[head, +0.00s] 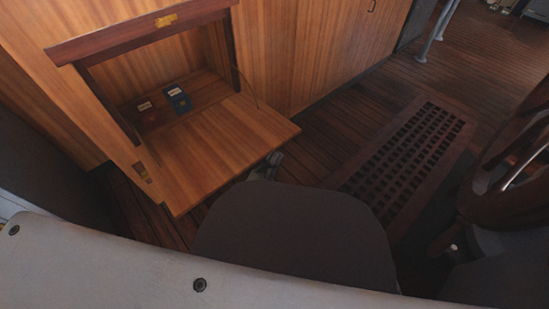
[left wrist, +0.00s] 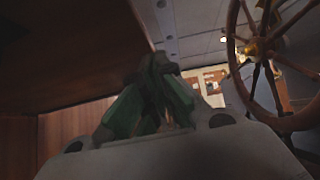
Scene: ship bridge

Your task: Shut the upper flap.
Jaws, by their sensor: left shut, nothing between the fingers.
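The flap (head: 215,145) is a wooden panel hinged along the lower edge of a cabinet opening. It hangs open, folded out roughly level, with a thin stay at its right side. My left gripper (head: 274,159) shows only in small part, just beyond the flap's front right edge; my own arm hides most of it. In the left wrist view the left gripper (left wrist: 158,65) is shut and empty, its fingers pointing up. A dark wooden underside (left wrist: 65,45), apparently the flap's, fills the upper left there. I cannot tell whether they touch. My right gripper is not in view.
The cabinet opening holds a blue box (head: 178,99) and a small dark red item (head: 149,114). A brass catch (head: 166,20) sits on the top frame. A floor grating (head: 405,150) lies to the right, near a ship's wheel (head: 515,160).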

